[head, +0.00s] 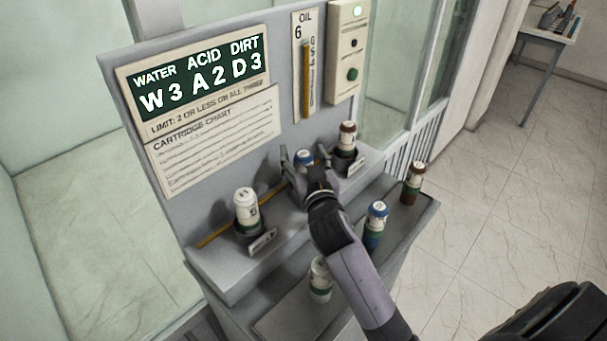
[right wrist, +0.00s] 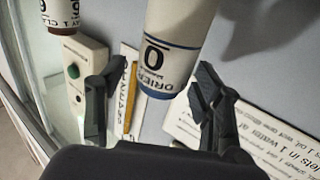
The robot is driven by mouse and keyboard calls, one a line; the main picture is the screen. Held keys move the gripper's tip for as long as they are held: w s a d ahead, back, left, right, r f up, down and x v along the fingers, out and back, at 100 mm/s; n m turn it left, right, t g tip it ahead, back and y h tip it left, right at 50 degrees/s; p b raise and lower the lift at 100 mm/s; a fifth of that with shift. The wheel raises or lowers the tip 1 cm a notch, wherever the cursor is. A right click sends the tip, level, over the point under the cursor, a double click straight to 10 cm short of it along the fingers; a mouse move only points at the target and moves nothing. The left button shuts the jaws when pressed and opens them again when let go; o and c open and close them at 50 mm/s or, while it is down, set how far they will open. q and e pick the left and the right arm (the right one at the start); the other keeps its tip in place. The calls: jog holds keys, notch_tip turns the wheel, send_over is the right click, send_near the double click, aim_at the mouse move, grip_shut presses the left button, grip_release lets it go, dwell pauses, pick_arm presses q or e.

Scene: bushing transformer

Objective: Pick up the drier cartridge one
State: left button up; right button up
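My right gripper (head: 304,153) is at the middle holder of the panel's upper ledge, its two fingers open on either side of a blue-topped cartridge (head: 303,157). In the right wrist view this white, blue-banded cartridge (right wrist: 172,45) reads "DRIER" with a large 0. It stands between the open fingers (right wrist: 158,85), nearer the right-hand one, with a gap to the left-hand one. Another blue cartridge (head: 375,225) with a white label stands on the lower shelf; its number is too small to read. My left gripper is not in view.
A white cartridge (head: 246,208) and a brown-topped one (head: 346,139) stand in the neighbouring holders. A white-and-green cartridge (head: 320,279) and a brown one (head: 413,183) stand on the lower shelf. A board (head: 197,82) reads W3 A2 D3.

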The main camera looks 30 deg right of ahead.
grip_shut()
dwell(0.6)
